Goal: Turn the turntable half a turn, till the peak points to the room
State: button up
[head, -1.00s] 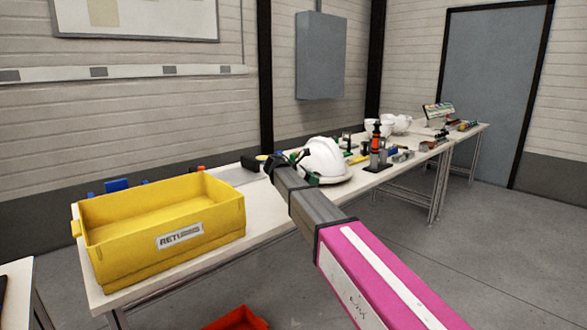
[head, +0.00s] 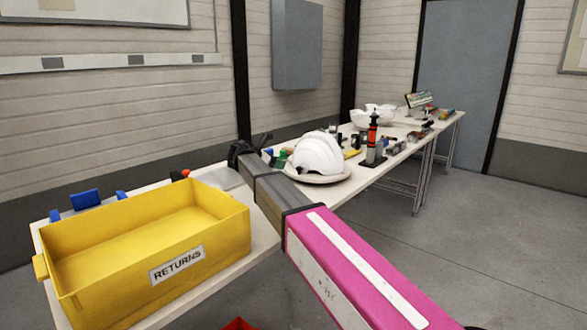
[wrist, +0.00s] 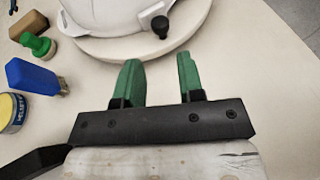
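A white helmet shell (head: 319,153) sits on a round, pale turntable (head: 318,178) on the long bench. In the wrist view the helmet's lower edge (wrist: 110,15) and the turntable's near rim (wrist: 110,56) fill the top. A black knob (wrist: 160,27) stands out at the helmet's edge, above the turntable rim. I cannot tell which way the peak points. My gripper (wrist: 159,68) is open, its two green fingers apart with nothing between them. The fingertips are just short of the turntable rim in the picture. My arm hides the fingers in the head view.
A yellow returns bin (head: 150,260) stands at the bench's near end. A blue item (wrist: 35,77), a green stamp-like item (wrist: 38,44), a brown block (wrist: 27,20) and a tin (wrist: 12,112) lie left of my gripper. An orange-and-black tool (head: 373,138) stands right of the turntable.

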aim_at(296, 175)
jog(key=x, duration=0.9)
jog(key=shift+f, duration=0.1)
grip_shut()
